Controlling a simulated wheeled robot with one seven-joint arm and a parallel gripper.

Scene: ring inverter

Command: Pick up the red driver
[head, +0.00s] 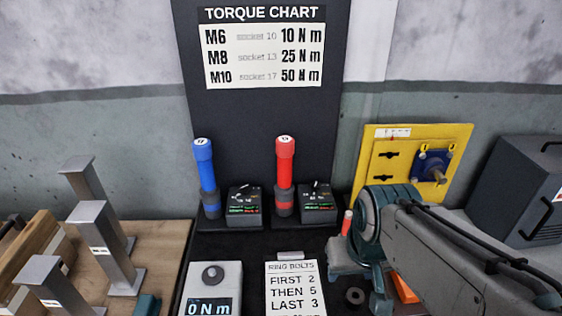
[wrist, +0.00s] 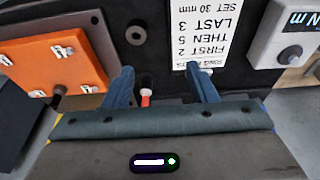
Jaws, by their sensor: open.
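The red driver (head: 285,165) stands upright, red handle on top and dark lower part below, at the back of the black bench beside a small control box. A blue driver (head: 205,170) stands to its left. My gripper (wrist: 163,82) is open, with its two blue fingers apart and nothing held between them. In the head view it is at the right, in front of and to the right of the red driver, and well apart from it. The wrist view looks down at the bench and does not clearly show the red driver.
Control boxes (head: 244,206) stand beside the drivers. A ring bolts card (head: 291,288) and a torque readout (head: 212,288) lie in front. A small red-ended item (wrist: 146,97) shows between my fingers in the wrist view. A yellow panel (head: 400,150) stands at right, grey posts (head: 105,245) at left.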

